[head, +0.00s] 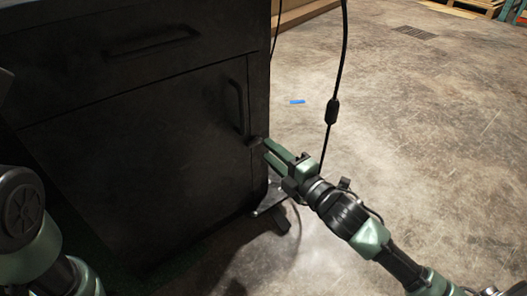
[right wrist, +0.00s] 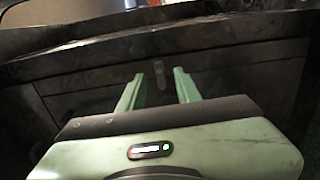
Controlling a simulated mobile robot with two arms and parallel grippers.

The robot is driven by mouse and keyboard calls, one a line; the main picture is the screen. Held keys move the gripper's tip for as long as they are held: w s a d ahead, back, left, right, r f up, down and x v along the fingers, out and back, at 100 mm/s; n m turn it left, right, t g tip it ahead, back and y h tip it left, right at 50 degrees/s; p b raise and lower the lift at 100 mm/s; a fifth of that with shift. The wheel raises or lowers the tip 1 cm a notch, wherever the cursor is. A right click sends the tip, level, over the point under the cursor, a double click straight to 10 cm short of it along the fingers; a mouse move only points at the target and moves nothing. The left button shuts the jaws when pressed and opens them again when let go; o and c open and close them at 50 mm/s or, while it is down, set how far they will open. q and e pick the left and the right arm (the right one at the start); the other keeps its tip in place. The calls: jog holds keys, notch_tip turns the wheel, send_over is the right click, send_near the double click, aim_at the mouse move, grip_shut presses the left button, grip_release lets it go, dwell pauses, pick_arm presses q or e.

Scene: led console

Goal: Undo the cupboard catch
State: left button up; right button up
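The black cupboard (head: 140,150) stands at the left in the head view, with its door shut. Its catch (head: 255,141) is a small dark piece at the door's right edge, below the upright door handle (head: 234,106). My right gripper (head: 267,149) is beside the catch, its green fingers pointing at it. In the right wrist view, my right gripper (right wrist: 156,76) is open. The catch (right wrist: 159,74) shows between or just beyond its two fingertips; I cannot tell whether they touch it. Part of my left arm shows at the lower left; its gripper is out of view.
A drawer with a long handle (head: 150,41) is above the door. A black cable with a thick lump (head: 332,111) hangs behind my right gripper. A blue strip (head: 297,102) lies on the concrete floor (head: 430,130), which is mostly clear at the right.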

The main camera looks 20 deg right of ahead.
aim_at(259, 142)
jog(key=shift+b+x, duration=0.75)
jog(key=shift+x, duration=1.1)
grip_shut()
